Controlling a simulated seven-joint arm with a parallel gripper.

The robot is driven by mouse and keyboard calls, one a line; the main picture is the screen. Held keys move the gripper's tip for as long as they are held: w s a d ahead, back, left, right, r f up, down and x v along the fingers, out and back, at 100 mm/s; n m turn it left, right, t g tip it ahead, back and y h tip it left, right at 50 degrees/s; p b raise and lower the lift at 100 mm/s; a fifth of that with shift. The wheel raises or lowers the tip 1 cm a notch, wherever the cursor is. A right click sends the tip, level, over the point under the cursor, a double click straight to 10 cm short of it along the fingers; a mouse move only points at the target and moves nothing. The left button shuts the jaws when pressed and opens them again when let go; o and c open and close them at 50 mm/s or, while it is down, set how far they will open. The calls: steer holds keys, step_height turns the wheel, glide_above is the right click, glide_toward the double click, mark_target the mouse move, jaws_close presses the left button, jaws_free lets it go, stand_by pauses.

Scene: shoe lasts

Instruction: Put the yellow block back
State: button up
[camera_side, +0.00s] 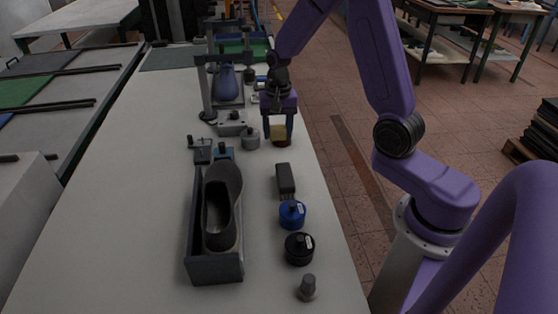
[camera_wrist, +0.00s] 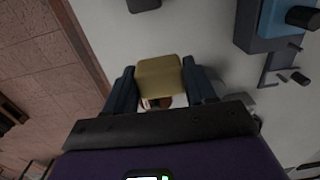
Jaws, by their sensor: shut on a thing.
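The yellow block (camera_side: 279,131) is between the two fingers of my gripper (camera_side: 279,134), near the right edge of the white table (camera_side: 130,170). In the wrist view the yellow block (camera_wrist: 160,77) fills the gap between the dark fingertips of my gripper (camera_wrist: 160,88), which are shut on its sides. A brownish thing (camera_side: 281,142) shows just under the block in the side view. I cannot tell whether the block touches it or the table.
A grey fixture (camera_side: 212,270) holding a dark shoe (camera_side: 222,205) stands in front. A dark brush-like block (camera_side: 286,180), a blue pot (camera_side: 292,214) and a black pot (camera_side: 299,249) line the right edge. A grey pot (camera_side: 250,138) stands left of my gripper.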

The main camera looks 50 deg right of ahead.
mark_target(280, 138)
steer(key=f, duration=0.3)
steer(key=shift+s+d+f, duration=0.2)
steer(key=shift+d+f, duration=0.05)
steer(key=shift+f, duration=2.4)
steer(key=shift+f, duration=0.1)
steer(key=o, duration=1)
